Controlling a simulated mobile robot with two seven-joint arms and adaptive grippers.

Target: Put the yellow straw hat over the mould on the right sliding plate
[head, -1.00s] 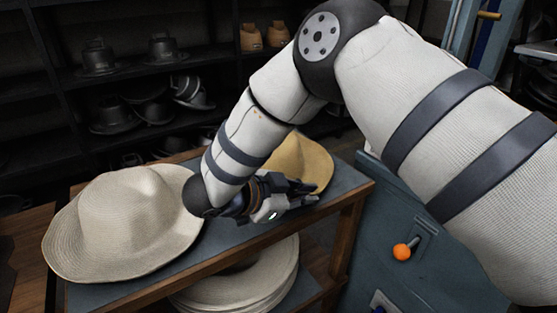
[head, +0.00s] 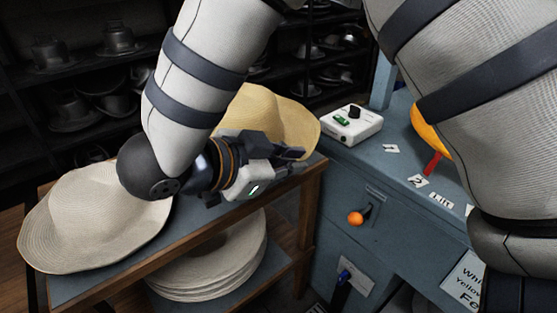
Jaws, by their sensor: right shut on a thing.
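The yellow straw hat (head: 272,117) shows behind my right gripper, at the far end of the shelf unit's top; part of it is hidden by my arm and hand. My right gripper (head: 292,163) is shut on the hat's near side, though the fingers cover the exact grip. The hat looks tilted up, and I cannot tell whether it still touches the top.
A pale hat (head: 95,215) lies on the top (head: 185,232), with stacked pale hats (head: 215,262) below. At right, a blue bench (head: 395,180) bears a white control box (head: 351,124), labels and a partly hidden orange-yellow thing (head: 428,130). An orange knob (head: 355,219) sticks out from its front.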

